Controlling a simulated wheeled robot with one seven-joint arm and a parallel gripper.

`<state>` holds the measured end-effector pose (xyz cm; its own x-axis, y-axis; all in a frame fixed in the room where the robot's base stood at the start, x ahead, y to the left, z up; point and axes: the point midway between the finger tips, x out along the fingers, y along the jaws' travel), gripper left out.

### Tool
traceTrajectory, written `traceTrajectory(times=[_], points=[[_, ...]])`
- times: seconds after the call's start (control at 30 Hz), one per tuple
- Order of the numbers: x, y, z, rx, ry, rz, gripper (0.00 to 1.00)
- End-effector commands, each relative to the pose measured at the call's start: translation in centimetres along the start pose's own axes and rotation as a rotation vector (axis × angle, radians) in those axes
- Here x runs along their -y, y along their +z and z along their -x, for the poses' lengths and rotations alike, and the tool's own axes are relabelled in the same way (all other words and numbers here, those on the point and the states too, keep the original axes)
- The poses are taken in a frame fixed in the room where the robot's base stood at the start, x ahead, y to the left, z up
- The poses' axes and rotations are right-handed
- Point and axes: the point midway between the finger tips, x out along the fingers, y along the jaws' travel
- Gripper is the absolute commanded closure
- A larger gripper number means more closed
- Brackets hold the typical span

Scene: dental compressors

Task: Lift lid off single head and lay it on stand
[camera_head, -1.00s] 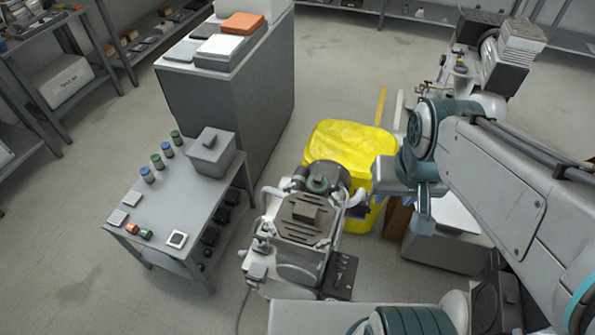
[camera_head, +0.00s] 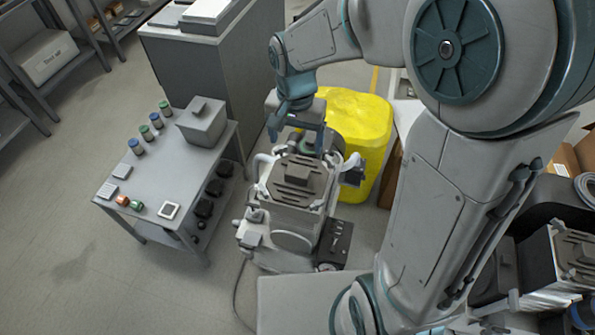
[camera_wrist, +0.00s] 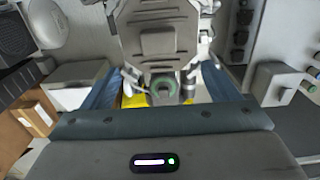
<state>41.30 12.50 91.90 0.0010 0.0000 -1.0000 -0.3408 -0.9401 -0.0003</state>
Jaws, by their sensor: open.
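The single-head compressor (camera_head: 292,240) stands in the middle of the head view. Its dark grey slotted lid (camera_head: 275,190) lies on top with a raised block handle (camera_head: 297,172). The lid also shows at the top middle of the wrist view (camera_wrist: 157,15). My gripper (camera_head: 297,132) is open and empty, pointing down above the back of the compressor. In the wrist view its blue fingers (camera_wrist: 162,90) are wide apart, with the lid handle (camera_wrist: 157,42) beyond them, not between them. A grey low table (camera_head: 155,185), perhaps the stand, is at the left.
A yellow bin (camera_head: 362,120) is behind the compressor. A tall grey cabinet (camera_head: 210,70) stands behind the table. Another lidded unit (camera_head: 575,250) is at lower right.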

Motion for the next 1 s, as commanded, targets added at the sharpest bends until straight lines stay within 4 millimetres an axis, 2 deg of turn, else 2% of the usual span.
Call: traceTrajectory(times=[0.2,0.3,0.57,0.83,1.0], points=[[-0.1,0.1,-4.5,0.007,0.004,-0.001,0.18],[-0.1,0.1,-6.2,0.004,0.003,0.001,0.18],[-0.2,0.0,-8.1,0.002,0.001,-0.001,0.18],[-0.3,-0.4,-11.8,0.004,0.002,0.000,0.18],[-0.3,-0.4,-12.8,0.002,0.001,0.000,0.18]])
